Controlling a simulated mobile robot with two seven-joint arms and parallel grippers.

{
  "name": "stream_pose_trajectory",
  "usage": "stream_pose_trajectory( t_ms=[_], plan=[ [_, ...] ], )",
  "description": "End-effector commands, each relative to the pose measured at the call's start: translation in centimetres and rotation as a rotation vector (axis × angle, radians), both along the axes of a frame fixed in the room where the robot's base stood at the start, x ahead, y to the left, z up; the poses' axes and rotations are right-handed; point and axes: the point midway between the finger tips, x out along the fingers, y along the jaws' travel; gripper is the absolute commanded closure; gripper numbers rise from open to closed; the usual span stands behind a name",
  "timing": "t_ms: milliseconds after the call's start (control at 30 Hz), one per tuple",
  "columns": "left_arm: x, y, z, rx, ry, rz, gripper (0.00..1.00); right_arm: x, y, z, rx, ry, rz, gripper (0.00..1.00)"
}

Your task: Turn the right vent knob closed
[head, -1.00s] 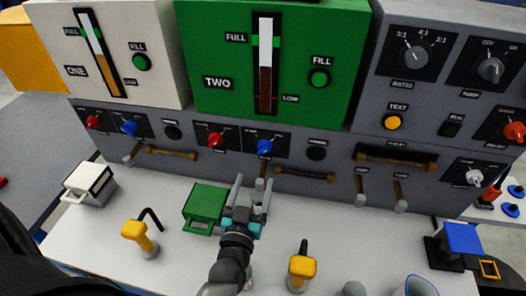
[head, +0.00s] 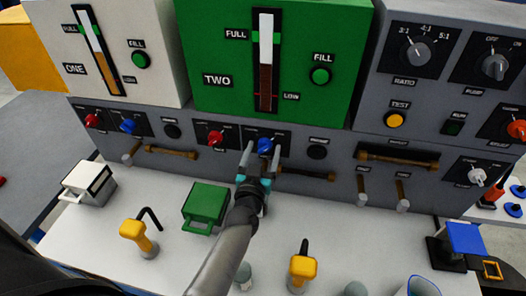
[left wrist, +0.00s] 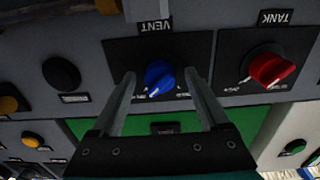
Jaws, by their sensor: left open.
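The right vent knob (head: 265,145) is blue and sits on a black plate on the grey panel, below the green box marked TWO. In the left wrist view the vent knob (left wrist: 159,77) lies between my fingers, under an upside-down VENT label, with its pale pointer toward the lower left. My left gripper (head: 262,152) is open, one finger on each side of the knob. Gaps show between the knob and both fingers (left wrist: 160,82) in the wrist view; contact is not visible. My right gripper is not in view.
A red tank knob (head: 216,138) is just left of the vent knob, and a black round button (head: 317,152) is to its right. A brown handle (head: 306,174) is below. On the white counter stand a green block (head: 205,203) and yellow-topped tools (head: 137,230).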

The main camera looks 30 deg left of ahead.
Motion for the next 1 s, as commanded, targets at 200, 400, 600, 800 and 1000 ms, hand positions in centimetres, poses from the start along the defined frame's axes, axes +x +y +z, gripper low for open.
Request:
stream_pose_trajectory(
  t_ms=[200,400,600,800,1000],
  plan=[
    [-0.03,0.0,-0.01,0.0,0.0,0.0,0.33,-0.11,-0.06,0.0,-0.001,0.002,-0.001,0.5],
    [-0.04,-0.01,-0.01,0.0,0.0,0.0,0.56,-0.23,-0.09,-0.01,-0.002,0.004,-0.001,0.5],
    [-0.05,-0.01,-0.01,0.0,0.0,0.0,0.78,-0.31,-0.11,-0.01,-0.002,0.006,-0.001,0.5],
    [-0.06,-0.01,-0.02,0.0,0.0,0.0,1.0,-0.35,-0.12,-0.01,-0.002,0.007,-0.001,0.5],
    [-0.06,-0.01,-0.02,-0.005,-0.001,0.0,1.0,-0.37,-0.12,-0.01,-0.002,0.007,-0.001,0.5]
  ],
)
